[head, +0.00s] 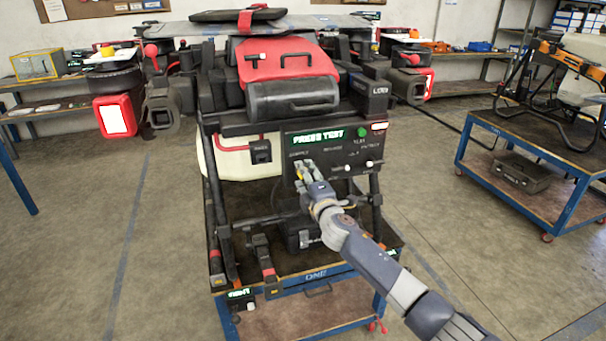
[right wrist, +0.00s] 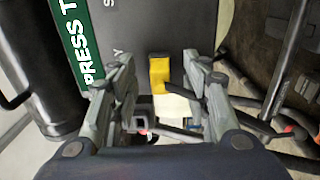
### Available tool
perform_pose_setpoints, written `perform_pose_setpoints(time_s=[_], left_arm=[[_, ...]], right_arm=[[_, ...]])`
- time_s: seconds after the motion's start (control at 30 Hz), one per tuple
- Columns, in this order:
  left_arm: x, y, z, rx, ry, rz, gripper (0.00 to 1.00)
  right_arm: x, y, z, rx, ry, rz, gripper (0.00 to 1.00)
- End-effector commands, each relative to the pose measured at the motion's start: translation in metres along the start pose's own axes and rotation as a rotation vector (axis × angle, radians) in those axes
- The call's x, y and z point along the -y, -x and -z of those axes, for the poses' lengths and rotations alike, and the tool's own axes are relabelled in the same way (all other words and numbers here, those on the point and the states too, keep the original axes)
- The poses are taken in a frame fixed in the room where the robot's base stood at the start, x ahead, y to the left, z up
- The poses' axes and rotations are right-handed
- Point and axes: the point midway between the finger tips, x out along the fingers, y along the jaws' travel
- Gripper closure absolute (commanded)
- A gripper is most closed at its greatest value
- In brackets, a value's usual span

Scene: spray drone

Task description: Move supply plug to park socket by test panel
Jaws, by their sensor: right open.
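The test panel (head: 330,160), a dark plate with a green lit "PRESS TEST" display, sits on the front of the drone. A small yellow plug (right wrist: 158,73) is at the panel by a label partly hidden in the right wrist view. My right gripper (head: 306,172) is at the panel's lower left. In the right wrist view its fingers (right wrist: 163,78) are apart, one on each side of the yellow plug. I cannot tell whether they touch it. A small black labelled box (head: 261,151), possibly the park socket, is left of the panel. My left gripper is out of view.
The drone (head: 290,95) stands on a blue-framed cart (head: 330,275). Black frame legs and hoses crowd the space below the panel. Another blue cart (head: 535,185) holding a case stands at right. The floor at left is clear.

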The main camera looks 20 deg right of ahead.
Motion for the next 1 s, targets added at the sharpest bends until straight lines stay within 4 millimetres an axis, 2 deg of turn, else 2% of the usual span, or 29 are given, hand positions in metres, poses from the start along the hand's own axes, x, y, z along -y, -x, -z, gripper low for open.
perform_pose_setpoints(time_s=[0.13,0.3,0.33,0.57,1.0], left_arm=[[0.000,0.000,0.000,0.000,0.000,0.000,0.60],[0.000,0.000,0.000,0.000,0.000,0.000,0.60],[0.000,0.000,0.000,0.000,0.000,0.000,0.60],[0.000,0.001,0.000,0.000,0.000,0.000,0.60],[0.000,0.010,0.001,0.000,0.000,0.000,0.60]], right_arm=[[0.000,0.000,0.000,-0.001,0.000,0.001,0.57],[0.000,0.000,0.000,0.000,0.000,0.001,0.95],[0.000,0.000,0.000,0.000,0.000,0.001,1.00],[0.000,0.001,0.000,0.000,0.000,0.001,1.00],[0.000,0.018,0.000,0.000,0.000,0.001,1.00]])
